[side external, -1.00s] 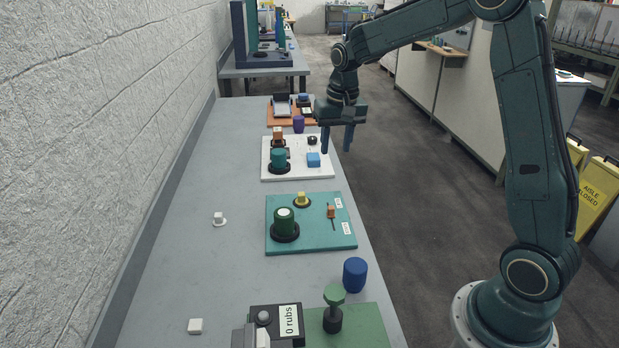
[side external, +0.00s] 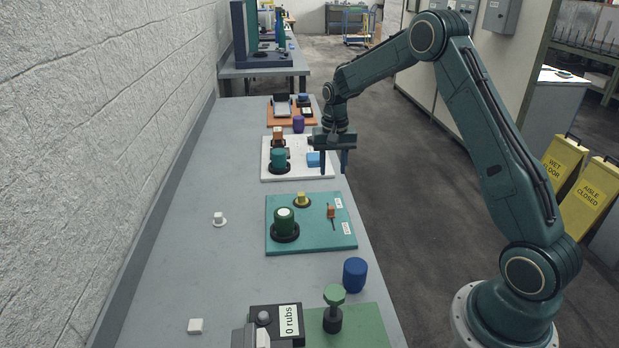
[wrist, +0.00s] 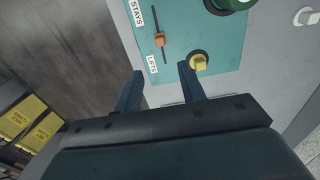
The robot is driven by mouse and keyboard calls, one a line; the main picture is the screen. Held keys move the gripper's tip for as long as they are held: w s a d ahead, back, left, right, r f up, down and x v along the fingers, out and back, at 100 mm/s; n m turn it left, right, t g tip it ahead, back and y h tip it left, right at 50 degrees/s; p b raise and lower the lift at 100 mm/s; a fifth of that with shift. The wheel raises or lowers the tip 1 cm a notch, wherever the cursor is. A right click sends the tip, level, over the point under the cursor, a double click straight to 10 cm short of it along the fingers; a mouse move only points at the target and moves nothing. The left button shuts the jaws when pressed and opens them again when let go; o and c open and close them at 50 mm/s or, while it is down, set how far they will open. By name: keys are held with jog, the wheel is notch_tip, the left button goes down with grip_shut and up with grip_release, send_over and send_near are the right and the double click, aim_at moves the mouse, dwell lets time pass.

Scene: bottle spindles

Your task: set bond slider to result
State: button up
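The slider is a small orange knob (side external: 331,211) on a dark slot in the teal board (side external: 310,238). In the wrist view the slider knob (wrist: 159,41) sits off the slot's middle, towards the end by a small label (wrist: 153,65) too blurred to read surely. The label "STAYS" (wrist: 137,13) is by the other end. My gripper (side external: 334,170) is open and empty, above and beyond the board, over the bench's right edge. In the wrist view my gripper (wrist: 160,70) shows its fingers apart, with the knob visible beyond them and untouched.
The teal board also carries a yellow knob (side external: 302,198) and a dark green knob (side external: 284,221). A white board (side external: 306,174) with a teal knob (side external: 278,158) and a blue block (side external: 314,159) lies beyond. A blue cylinder (side external: 355,275) stands nearer the camera.

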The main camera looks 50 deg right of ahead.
aim_at(331, 207)
notch_tip(331, 207, down, 13)
jog(key=shift+f, duration=0.1)
dwell(0.6)
grip_shut()
